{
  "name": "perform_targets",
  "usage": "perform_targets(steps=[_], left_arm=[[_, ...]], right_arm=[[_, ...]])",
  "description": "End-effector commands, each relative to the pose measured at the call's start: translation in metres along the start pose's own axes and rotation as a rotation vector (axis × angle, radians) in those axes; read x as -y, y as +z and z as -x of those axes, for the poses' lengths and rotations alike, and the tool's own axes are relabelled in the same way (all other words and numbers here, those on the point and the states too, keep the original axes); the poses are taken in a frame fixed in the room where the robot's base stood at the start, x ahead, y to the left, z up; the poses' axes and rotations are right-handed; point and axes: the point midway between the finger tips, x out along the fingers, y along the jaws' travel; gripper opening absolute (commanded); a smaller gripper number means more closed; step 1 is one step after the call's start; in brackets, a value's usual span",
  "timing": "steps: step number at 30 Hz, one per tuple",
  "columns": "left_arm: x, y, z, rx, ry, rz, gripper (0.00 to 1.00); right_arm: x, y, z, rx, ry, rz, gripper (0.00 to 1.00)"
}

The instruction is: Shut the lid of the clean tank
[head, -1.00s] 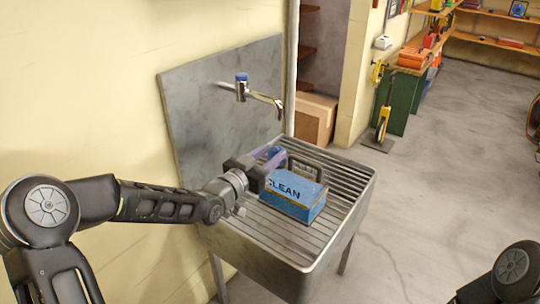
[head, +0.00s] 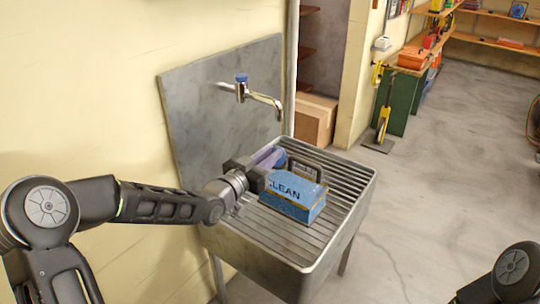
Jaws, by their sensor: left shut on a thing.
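The clean tank (head: 296,201) is a blue box with dark lettering on its near side, partly covered by my gripper so that "LEAN" shows. It stands on the ribbed sink top, with a dark handle (head: 306,168) at its back. My left gripper (head: 271,158) is at the tank's back left corner, its purplish fingers shut. What it holds, seemingly the tank's lid, is almost wholly hidden behind the fingers, so the lid's angle cannot be told. Of my right arm only a dark joint shows at the lower right; its gripper is out of view.
The metal sink (head: 325,250) has free ribbed surface in front and to the right of the tank. A tap (head: 258,95) with a blue top juts from the grey splashback above. A cardboard box (head: 314,120) stands behind. The floor at right is open.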

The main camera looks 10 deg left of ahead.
Motion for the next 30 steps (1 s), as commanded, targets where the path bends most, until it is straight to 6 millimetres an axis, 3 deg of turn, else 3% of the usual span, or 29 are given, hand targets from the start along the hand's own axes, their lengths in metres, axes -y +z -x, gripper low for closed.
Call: perform_targets(steps=[11, 30], left_arm=[[-0.001, -0.005, -0.003, 0.066, 0.001, -0.001, 0.00], [-0.002, -0.006, -0.026, 0.539, 0.002, -0.001, 0.00]], right_arm=[[0.005, 0.000, 0.014, 0.000, 0.000, 0.001, 0.36], [0.033, -0.001, 0.085, 0.000, 0.000, 0.003, 0.36]])
